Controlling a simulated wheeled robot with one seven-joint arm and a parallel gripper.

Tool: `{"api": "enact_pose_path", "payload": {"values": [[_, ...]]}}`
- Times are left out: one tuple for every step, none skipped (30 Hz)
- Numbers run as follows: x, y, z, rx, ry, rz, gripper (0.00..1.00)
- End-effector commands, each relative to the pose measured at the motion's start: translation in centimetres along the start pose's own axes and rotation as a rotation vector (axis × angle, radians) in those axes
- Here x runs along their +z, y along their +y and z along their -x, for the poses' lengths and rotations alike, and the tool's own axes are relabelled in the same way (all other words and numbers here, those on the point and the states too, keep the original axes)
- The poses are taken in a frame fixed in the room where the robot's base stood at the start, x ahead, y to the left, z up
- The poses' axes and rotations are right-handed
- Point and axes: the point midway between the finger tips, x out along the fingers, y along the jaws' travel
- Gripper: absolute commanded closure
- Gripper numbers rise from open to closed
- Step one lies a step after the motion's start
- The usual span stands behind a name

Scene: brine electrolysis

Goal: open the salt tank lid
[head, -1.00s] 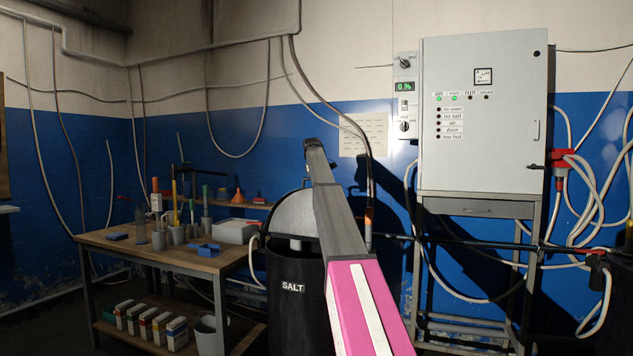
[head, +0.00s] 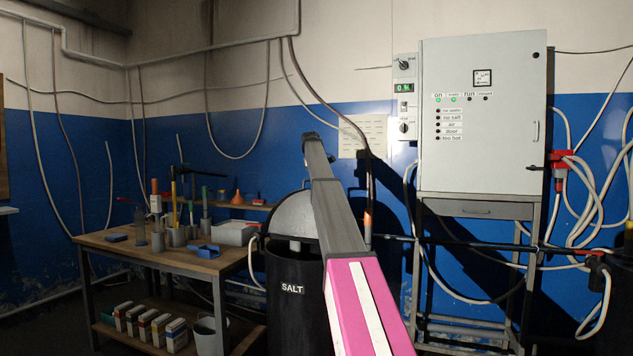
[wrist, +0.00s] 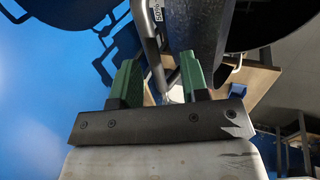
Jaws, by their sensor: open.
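The salt tank (head: 285,318) is a black drum with a white SALT label, at lower centre in the head view. Its grey rounded lid (head: 287,213) stands steeply raised at the back of the tank, and my arm covers its right part. My gripper (wrist: 158,76) shows in the wrist view with two green fingers apart and nothing clearly held between them. A grey tube and a dark bar pass just beyond the fingers; I cannot tell whether they touch.
A workbench (head: 150,250) with cups, tools and a white box stands left of the tank. A grey control cabinet (head: 483,120) on a metal frame stands to the right. Hoses and cables hang along the blue wall. A horizontal pipe runs behind the tank.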

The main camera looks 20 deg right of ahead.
Motion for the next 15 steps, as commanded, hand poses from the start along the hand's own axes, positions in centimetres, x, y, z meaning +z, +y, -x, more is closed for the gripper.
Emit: {"api": "enact_pose_path", "payload": {"values": [[0.0, 0.1, 1.1, 0.002, 0.001, 0.000, 0.59], [0.0, 0.1, 1.7, 0.002, 0.001, 0.000, 0.59], [0.0, 0.1, 2.5, 0.003, 0.001, 0.000, 0.59], [0.0, 0.1, 3.1, 0.002, 0.001, 0.000, 0.59], [0.0, 0.1, 3.6, 0.002, 0.001, 0.001, 0.59], [0.0, 0.0, 4.4, 0.001, 0.001, 0.001, 0.59], [0.0, 0.0, 4.9, 0.001, 0.001, 0.001, 0.59], [-0.1, 0.1, 5.4, 0.002, 0.001, 0.001, 0.59], [-0.1, 0.1, 6.0, 0.002, 0.001, 0.001, 0.59], [-0.1, 0.0, 6.3, 0.002, 0.001, 0.001, 0.59], [-0.1, 0.0, 6.6, 0.001, 0.001, 0.001, 0.59], [-0.1, 0.0, 6.9, 0.001, 0.001, 0.001, 0.59], [-0.1, 0.0, 7.0, 0.000, 0.001, 0.002, 0.59], [0.0, 0.0, 7.1, 0.000, 0.000, 0.002, 0.59], [0.0, 0.0, 7.2, 0.000, 0.000, 0.002, 0.59]]}}
